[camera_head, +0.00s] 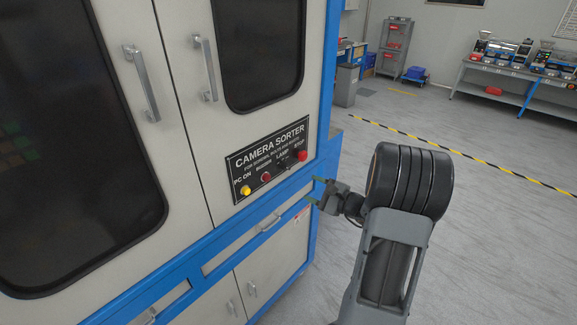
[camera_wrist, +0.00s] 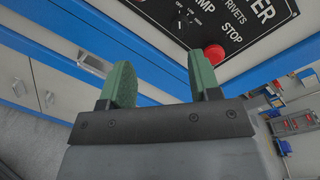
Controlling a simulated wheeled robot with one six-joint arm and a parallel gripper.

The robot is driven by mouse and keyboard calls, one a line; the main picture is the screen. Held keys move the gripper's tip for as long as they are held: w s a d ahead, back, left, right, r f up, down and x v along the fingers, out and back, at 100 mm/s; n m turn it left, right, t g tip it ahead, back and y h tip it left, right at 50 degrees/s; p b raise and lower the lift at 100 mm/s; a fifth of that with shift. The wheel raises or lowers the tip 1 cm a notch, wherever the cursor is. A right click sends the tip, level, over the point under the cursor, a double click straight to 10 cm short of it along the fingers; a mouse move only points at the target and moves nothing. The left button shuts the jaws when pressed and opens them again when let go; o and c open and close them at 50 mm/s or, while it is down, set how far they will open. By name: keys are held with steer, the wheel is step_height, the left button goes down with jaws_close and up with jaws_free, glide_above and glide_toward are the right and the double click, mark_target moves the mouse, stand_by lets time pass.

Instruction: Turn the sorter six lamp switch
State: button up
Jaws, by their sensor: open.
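The black control panel (camera_head: 243,164) labelled CAMERA SORTER is on the front of the white and blue cabinet. Its lamp switch (camera_head: 287,167) is a small dark knob, left of the red STOP button (camera_head: 302,155). In the wrist view the lamp switch (camera_wrist: 180,24) shows at the top, with small markings around it, and the STOP button (camera_wrist: 213,54) is to its right. My gripper (camera_head: 312,191) is open and empty, to the lower right of the panel and apart from the switch. In the wrist view its green fingers (camera_wrist: 161,72) are spread below the switch.
A yellow button (camera_head: 245,190) and another red button (camera_head: 266,177) sit left of the lamp switch. Cabinet door handles (camera_head: 141,83) stick out above, and a drawer handle (camera_head: 271,222) below. Open floor (camera_head: 480,240) lies to the right, with a workbench (camera_head: 500,73) far behind.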

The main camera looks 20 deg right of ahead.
mark_target(288, 168)
steer(key=shift+m+t+h, duration=0.5)
steer(key=shift+m+t, duration=0.2)
steer(key=p+x, duration=0.1)
steer(key=x, duration=0.3)
steer(key=d+p+x, duration=0.1)
steer(key=x, duration=0.3)
steer(key=w+d+p+x, duration=0.1)
steer(key=x, duration=0.4)
steer(key=shift+d+f+p, duration=0.15)
steer(key=shift+p, duration=0.25)
steer(key=c, duration=0.9)
